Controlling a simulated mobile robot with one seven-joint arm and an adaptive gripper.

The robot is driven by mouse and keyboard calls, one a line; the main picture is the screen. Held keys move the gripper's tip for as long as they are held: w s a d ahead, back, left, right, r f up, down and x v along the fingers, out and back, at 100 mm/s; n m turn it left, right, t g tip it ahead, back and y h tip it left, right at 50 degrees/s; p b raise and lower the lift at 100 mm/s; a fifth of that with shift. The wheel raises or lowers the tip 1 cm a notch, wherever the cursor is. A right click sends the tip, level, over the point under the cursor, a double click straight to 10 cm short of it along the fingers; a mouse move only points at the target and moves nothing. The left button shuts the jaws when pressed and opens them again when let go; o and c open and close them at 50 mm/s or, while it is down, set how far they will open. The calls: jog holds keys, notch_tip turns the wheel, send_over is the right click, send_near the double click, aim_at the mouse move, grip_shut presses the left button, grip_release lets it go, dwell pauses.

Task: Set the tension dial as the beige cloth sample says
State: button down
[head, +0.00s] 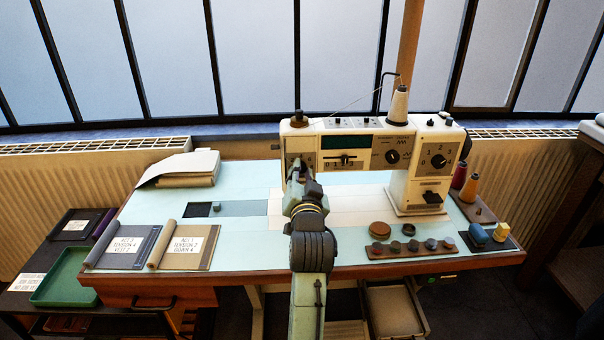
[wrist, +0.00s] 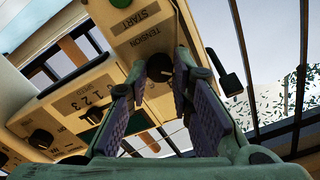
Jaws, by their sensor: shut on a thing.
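A cream sewing machine (head: 370,150) stands on the pale blue table. In the wrist view its end panel reads TENSION, with START above, and the dark tension dial (wrist: 160,66) sits below the label. My gripper (wrist: 163,74) has its two purple pads on either side of this dial and is shut on it. The dial's pointer and numbers are hidden. In the head view my gripper (head: 297,168) covers the dial at the machine's left end. The beige cloth sample (head: 203,229) lies at the table's front left; its small card seems to read TENSION 2.
A grey cloth sample (head: 148,231) lies left of the beige one; its card seems to read TENSION 4. A speed slider (head: 345,160) and more knobs are on the machine's front. A bobbin rack (head: 410,248) lies at the front right. Thread spools stand at the right.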

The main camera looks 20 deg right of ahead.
jog(key=c, duration=1.4)
grip_release()
jog(key=shift+s, duration=0.1)
jog(key=v, duration=0.7)
jog(key=shift+s+a, duration=0.1)
jog(key=shift+s, duration=0.1)
